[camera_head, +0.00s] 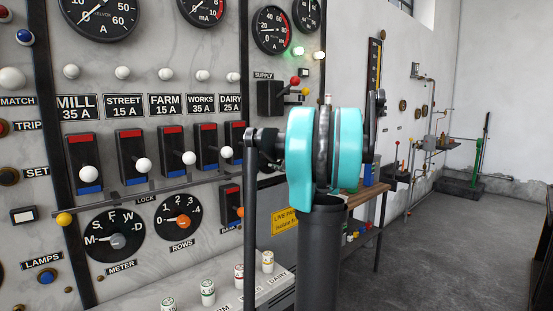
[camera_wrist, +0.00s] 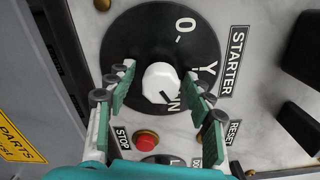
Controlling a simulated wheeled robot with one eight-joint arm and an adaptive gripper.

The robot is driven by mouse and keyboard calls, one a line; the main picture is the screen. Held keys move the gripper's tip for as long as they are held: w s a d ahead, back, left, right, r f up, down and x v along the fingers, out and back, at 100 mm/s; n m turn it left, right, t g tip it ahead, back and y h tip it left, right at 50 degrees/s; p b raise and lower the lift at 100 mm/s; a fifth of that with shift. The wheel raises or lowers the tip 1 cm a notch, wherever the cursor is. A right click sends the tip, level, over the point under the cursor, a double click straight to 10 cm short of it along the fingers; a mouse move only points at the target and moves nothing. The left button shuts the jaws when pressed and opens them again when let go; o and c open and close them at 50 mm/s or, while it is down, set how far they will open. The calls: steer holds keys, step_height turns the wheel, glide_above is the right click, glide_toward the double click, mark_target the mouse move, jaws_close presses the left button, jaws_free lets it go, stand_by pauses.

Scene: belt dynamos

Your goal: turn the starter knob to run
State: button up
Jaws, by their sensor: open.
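The starter knob (camera_wrist: 160,80) is a round white knob with a dark pointer line, on a black dial (camera_wrist: 150,30) beside a STARTER label (camera_wrist: 234,62). Its line points down and right in the wrist view, toward lettering ending in N that is partly covered. The dial also shows an O and a Y-shaped mark. My gripper (camera_wrist: 161,84) is open, with one green-padded finger on each side of the knob. A gap shows on the left; contact on the right cannot be told. In the head view I cannot make out the starter knob or my fingertips.
A red STOP button (camera_wrist: 146,138) sits just below the dial, close to my left finger. A RESET label (camera_wrist: 234,133) is near the right finger. Dark blocks (camera_wrist: 304,50) stand out at the right. In the head view, breaker levers (camera_head: 144,165) project from the marble panel.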

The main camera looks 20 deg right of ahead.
steer(key=v, duration=1.2)
